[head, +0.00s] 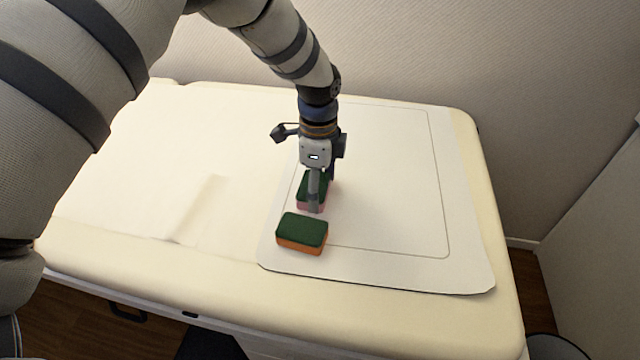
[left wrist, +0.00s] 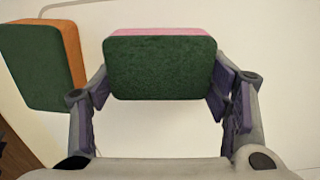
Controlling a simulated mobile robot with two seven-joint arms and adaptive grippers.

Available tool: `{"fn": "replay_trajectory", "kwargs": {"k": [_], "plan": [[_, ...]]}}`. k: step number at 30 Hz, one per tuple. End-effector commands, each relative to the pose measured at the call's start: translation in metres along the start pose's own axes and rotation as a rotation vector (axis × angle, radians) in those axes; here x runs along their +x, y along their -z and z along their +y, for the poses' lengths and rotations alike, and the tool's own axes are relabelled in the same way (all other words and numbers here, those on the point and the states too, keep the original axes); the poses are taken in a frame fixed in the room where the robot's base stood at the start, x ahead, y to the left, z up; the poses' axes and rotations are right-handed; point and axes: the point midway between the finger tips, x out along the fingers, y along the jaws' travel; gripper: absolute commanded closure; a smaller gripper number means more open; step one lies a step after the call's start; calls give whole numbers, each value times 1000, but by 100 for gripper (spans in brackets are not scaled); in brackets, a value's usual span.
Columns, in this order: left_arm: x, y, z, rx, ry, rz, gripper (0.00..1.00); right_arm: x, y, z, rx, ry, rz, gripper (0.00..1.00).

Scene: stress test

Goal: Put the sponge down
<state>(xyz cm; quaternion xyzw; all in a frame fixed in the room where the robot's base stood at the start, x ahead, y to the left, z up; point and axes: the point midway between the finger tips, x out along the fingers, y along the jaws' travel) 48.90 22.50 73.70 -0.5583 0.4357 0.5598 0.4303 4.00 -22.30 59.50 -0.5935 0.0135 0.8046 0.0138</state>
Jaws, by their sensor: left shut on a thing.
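My left gripper (head: 318,200) is shut on a sponge with a dark green top and a pink body (head: 305,190). In the left wrist view the pink and green sponge (left wrist: 160,65) sits between the two fingers (left wrist: 160,88), green side facing the camera. In the head view the gripper partly hides it. It is low over the white mat (head: 390,220); I cannot tell whether it touches. A second sponge, green on top and orange below (head: 302,232), lies on the mat just in front of the held one. It also shows at the left of the left wrist view (left wrist: 45,65). My right gripper is not in view.
The mat, with a thin rounded outline, lies on the right part of a cream padded table (head: 150,262). The mat right of the sponges is clear. A paper sheet (head: 150,170) covers the table's left part. Walls stand behind and at the right.

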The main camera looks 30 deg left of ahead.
Motion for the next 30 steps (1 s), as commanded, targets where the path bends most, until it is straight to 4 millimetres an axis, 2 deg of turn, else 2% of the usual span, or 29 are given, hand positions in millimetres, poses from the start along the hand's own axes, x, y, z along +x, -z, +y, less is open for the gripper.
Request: {"fn": "replay_trajectory", "kwargs": {"k": [8,9,11,20,22,25,30], "plan": [[3,0,0,0,1,0,53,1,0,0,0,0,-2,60],[2,0,0,0,2,1,21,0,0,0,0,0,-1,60],[2,0,0,0,2,1,10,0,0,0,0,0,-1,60],[1,0,0,0,3,1,10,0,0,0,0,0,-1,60],[-4,0,-1,0,6,2,10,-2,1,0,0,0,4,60],[-24,1,-2,0,9,3,10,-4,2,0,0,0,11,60],[-73,1,-1,0,11,4,10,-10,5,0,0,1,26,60]]}}
